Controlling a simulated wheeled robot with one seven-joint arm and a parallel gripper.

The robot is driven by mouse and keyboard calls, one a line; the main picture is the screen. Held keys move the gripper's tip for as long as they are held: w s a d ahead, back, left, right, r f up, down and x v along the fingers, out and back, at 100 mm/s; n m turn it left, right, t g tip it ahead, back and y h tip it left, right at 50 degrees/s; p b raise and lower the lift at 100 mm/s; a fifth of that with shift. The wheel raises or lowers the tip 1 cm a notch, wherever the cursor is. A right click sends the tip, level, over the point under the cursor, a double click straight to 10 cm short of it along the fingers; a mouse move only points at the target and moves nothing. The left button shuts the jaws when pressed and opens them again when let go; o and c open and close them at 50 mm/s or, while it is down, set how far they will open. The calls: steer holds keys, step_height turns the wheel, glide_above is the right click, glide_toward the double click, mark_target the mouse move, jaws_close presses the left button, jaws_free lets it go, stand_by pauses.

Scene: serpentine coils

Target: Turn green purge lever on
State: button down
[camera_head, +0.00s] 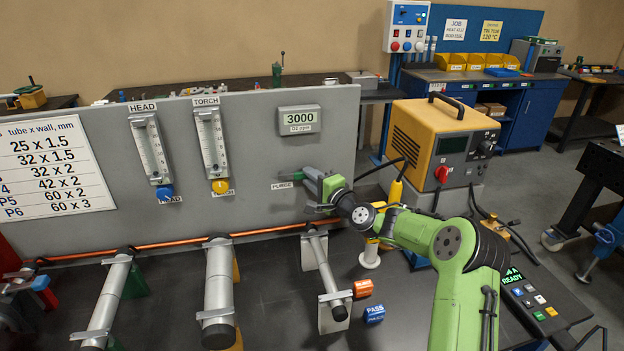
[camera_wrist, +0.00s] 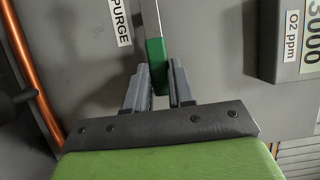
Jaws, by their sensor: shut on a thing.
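The purge lever has a green handle (camera_wrist: 156,62) on a grey metal stem, seen in the wrist view beside the PURGE label (camera_wrist: 119,22). My gripper (camera_wrist: 159,78) has its two grey fingers on either side of the green handle and is shut on it. In the head view my gripper (camera_head: 313,193) is at the grey panel (camera_head: 262,135), just right of the PURGE label (camera_head: 282,186). There the lever is mostly hidden by the gripper.
The O2 display (camera_head: 299,120) reads 3000 ppm above the gripper. HEAD (camera_head: 152,150) and TORCH (camera_head: 212,145) flow meters are to the left. A copper pipe (camera_head: 180,243) runs along the panel's foot. Tubes, an orange block (camera_head: 363,288) and a blue PASS block (camera_head: 374,314) are on the bench below.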

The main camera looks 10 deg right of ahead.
steer(key=shift+a+r+n+g+h+p, duration=0.15)
steer(key=shift+r+n+g+h+p, duration=0.2)
steer(key=shift+r+n, duration=0.8)
steer(key=shift+a+r+n+g+h, duration=0.25)
steer(key=shift+r+n+g, duration=0.15)
steer(key=shift+n, duration=0.55)
steer(key=shift+a+r+n+g+h, duration=0.25)
steer(key=shift+a+r+n+h, duration=0.25)
steer(key=shift+r+n, duration=0.4)
steer(key=shift+a+r+n+h, duration=0.5)
steer(key=shift+a+n, duration=0.05)
steer(key=shift+n, duration=0.55)
steer(key=shift+a+r+n+g+h, duration=0.3)
steer(key=shift+a+n+h, duration=0.1)
steer(key=shift+a+n, duration=0.15)
steer(key=shift+a+r+n+g+h, duration=0.25)
steer(key=shift+a+n+h, duration=0.2)
steer(key=shift+n, duration=0.2)
steer(key=shift+a+r+n+h, duration=0.15)
steer(key=shift+a+n+h, duration=0.4)
steer(key=shift+a+n, duration=0.2)
steer(key=shift+a+n+h, duration=0.5)
steer(key=shift+a+n, duration=0.05)
steer(key=shift+n, duration=0.2)
